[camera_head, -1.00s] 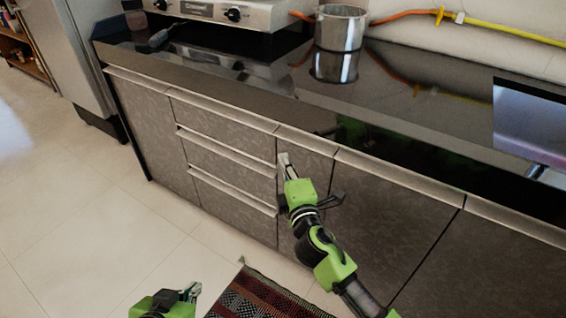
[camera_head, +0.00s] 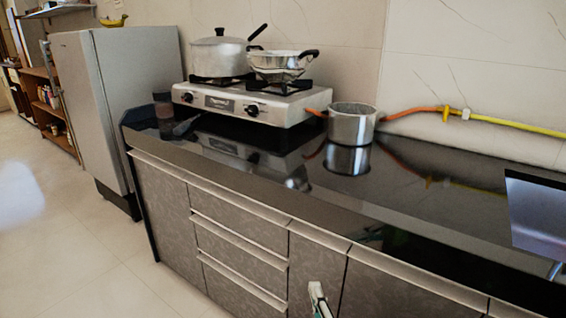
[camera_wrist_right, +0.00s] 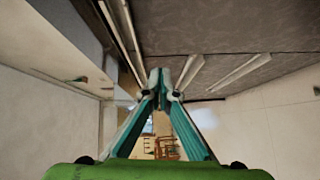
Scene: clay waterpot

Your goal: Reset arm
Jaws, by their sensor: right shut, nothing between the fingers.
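My right gripper (camera_head: 317,291) shows at the bottom of the head view, in front of the cabinet doors below the counter. Only its fingertip end is in the picture. In the right wrist view the right gripper (camera_wrist_right: 165,78) has its fingers together at the tips, with nothing between them. It holds nothing. My left gripper is outside both views now.
A black counter (camera_head: 430,215) with grey cabinets (camera_head: 170,215) runs across the view. On it stand a gas stove (camera_head: 245,102) with two pots and a steel pot (camera_head: 353,125). A fridge (camera_head: 125,110) stands at left. The floor (camera_head: 75,240) there is clear.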

